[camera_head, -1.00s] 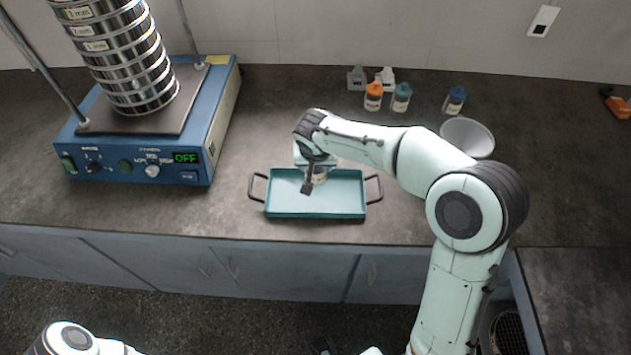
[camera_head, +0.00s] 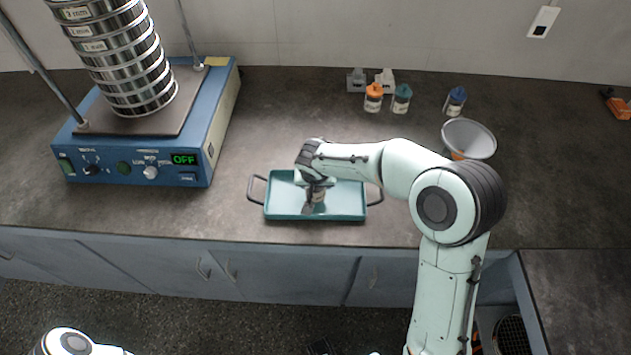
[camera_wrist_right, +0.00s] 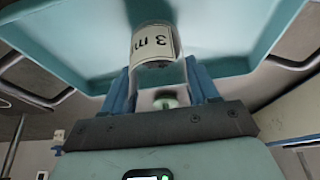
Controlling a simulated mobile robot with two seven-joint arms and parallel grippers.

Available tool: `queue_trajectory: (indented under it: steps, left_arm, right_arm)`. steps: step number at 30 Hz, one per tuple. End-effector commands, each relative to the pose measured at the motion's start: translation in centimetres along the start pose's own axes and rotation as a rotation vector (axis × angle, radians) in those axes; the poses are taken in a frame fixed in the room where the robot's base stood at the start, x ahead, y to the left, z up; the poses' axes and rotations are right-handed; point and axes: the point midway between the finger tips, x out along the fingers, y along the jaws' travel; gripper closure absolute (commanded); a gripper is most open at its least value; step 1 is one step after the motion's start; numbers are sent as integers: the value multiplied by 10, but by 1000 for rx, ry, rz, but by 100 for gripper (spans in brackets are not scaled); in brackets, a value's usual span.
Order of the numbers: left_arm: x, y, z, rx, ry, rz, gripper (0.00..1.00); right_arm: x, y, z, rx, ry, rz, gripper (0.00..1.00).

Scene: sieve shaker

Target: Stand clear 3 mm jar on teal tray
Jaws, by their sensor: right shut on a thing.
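The teal tray (camera_head: 345,198) with two dark side handles lies on the bench near its front edge. My right gripper (camera_head: 313,203) is over the tray, pointing down, and is shut on the clear 3 mm jar (camera_head: 319,196). In the right wrist view the jar (camera_wrist_right: 155,44) shows a white label reading "3 m", between the blue fingers of my gripper (camera_wrist_right: 165,90), with the tray (camera_wrist_right: 75,45) close behind it. I cannot tell whether the jar's base touches the tray floor. My left gripper is out of view; only part of the left arm shows at bottom left.
A blue sieve shaker (camera_head: 140,165) with a sieve stack (camera_head: 125,60) stands at left, its display reading OFF. Orange-capped (camera_head: 373,98), teal-capped (camera_head: 401,98) and blue-capped (camera_head: 454,101) jars stand at the back. A pale bowl (camera_head: 468,138) is right of the tray. The bench between shaker and tray is clear.

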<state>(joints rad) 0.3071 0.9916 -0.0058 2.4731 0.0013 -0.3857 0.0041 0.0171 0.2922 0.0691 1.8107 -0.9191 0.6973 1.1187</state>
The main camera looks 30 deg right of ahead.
Motion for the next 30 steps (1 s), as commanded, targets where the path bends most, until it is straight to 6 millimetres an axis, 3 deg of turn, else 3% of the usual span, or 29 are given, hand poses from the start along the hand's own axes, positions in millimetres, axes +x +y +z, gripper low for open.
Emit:
queue_trajectory:
  steps: [1,3,15,30]
  left_arm:
    - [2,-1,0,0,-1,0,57]
    - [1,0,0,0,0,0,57]
    - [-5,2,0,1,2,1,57]
    - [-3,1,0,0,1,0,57]
  right_arm:
    - [1,0,1,0,0,0,34]
    - [1,0,0,0,0,0,15]
    - [-5,0,-2,0,1,-1,15]
    - [-102,0,-1,1,3,-3,15]
